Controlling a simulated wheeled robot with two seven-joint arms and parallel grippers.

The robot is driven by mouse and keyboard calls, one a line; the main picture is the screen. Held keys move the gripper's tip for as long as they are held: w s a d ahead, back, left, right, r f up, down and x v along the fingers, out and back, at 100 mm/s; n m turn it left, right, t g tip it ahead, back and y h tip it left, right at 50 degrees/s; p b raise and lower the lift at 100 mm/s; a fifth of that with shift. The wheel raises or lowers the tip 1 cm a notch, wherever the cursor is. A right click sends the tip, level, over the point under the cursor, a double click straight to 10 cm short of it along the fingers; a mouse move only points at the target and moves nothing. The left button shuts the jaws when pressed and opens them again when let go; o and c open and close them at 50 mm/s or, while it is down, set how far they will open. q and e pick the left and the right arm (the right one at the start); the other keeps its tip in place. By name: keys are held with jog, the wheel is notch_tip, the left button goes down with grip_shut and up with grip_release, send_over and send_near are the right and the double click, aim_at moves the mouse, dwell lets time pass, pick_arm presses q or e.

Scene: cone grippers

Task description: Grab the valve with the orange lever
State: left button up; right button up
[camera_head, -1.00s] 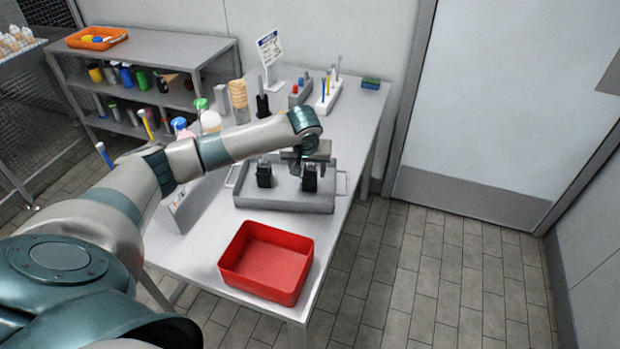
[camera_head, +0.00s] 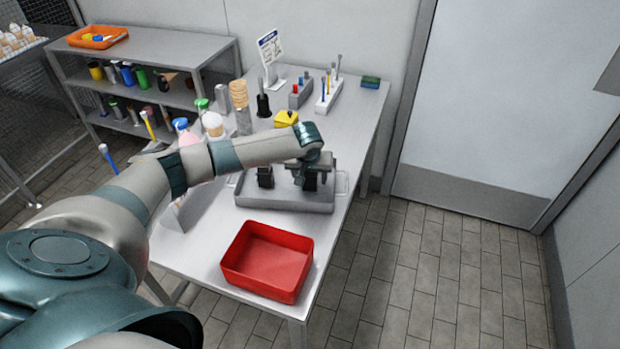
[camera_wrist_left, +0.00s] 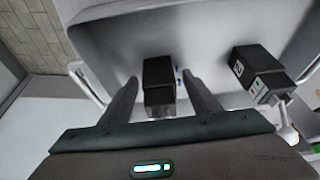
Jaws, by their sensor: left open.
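My left gripper (camera_head: 303,174) reaches down over the right side of a grey tray (camera_head: 285,203) on the table. In the wrist view the open fingers (camera_wrist_left: 160,82) stand on either side of a black block-like part (camera_wrist_left: 158,84), with gaps visible. A small blue bit shows beside it. This part is largely hidden under the gripper in the head view (camera_head: 312,182). A second black part (camera_head: 265,177) stands left of it; in the wrist view it (camera_wrist_left: 260,73) carries a label with white and red-orange marks. I cannot make out an orange lever. My right gripper is not seen.
A red bin (camera_head: 268,262) stands on the near table. Behind my arm are a yellow box (camera_head: 287,119), an upright brown-topped item (camera_head: 239,95), a sign (camera_head: 270,47) and a rack of tools (camera_head: 328,100). A shelf (camera_head: 150,46) stands at left.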

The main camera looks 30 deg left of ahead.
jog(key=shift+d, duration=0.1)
pick_arm(q)
jog(key=c, duration=1.2)
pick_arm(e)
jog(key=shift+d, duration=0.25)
pick_arm(q)
jog(key=shift+r, duration=0.15)
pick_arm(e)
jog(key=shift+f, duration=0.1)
